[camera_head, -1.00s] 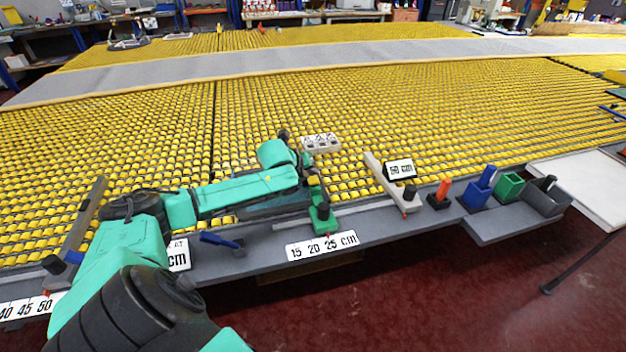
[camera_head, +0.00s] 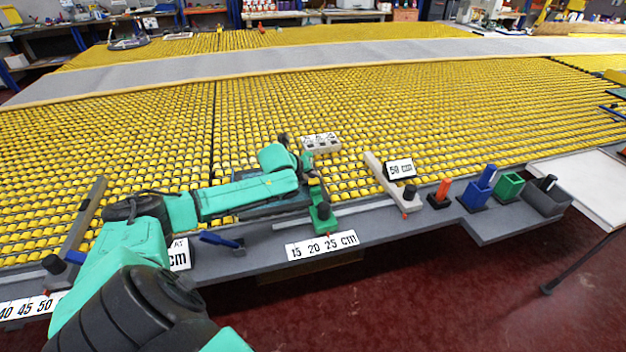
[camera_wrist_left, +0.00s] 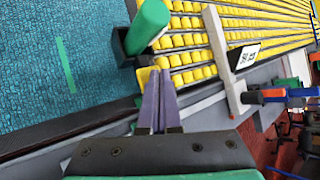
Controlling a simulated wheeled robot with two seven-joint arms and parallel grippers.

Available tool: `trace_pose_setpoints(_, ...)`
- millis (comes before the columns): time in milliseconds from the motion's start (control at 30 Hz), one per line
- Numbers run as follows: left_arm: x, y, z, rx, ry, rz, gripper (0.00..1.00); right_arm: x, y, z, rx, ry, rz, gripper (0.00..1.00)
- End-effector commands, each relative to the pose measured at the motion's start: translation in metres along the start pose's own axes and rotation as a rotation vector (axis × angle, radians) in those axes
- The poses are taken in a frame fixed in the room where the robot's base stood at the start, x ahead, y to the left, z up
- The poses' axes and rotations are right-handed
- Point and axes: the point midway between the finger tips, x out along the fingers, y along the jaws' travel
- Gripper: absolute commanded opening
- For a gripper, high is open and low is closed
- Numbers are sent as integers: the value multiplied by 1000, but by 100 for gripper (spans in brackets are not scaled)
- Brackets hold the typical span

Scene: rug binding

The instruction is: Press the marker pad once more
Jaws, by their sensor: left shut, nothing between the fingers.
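My left gripper (camera_wrist_left: 157,85) is shut with its two fingers together and nothing between them. In the head view it (camera_head: 309,172) points down at the front edge of the roller table. A small yellow pad (camera_wrist_left: 143,76), seemingly the marker pad, lies right at the fingertips; they partly hide it, and I cannot tell whether they touch. Beside it stands a green cylinder (camera_wrist_left: 148,26) in a dark holder. A teal rug (camera_wrist_left: 40,35) with a short green stripe (camera_wrist_left: 66,65) lies to the left. In the head view my arm partly covers the rug. My right gripper is out of view.
A pale bar (camera_head: 386,180) with a "50 cm" sign (camera_head: 400,169) stands to the right. Beyond it are an orange-topped holder (camera_head: 442,190), a blue holder (camera_head: 477,193) and a green box (camera_head: 508,186). A white block (camera_head: 321,142) sits behind the gripper on the yellow rollers.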

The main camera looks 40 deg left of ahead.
Motion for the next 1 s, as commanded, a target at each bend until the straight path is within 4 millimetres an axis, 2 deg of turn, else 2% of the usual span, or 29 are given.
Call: trace_pose_setpoints(1000, 8, 6, -8, -1, 5, 2, 0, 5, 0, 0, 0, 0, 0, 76)
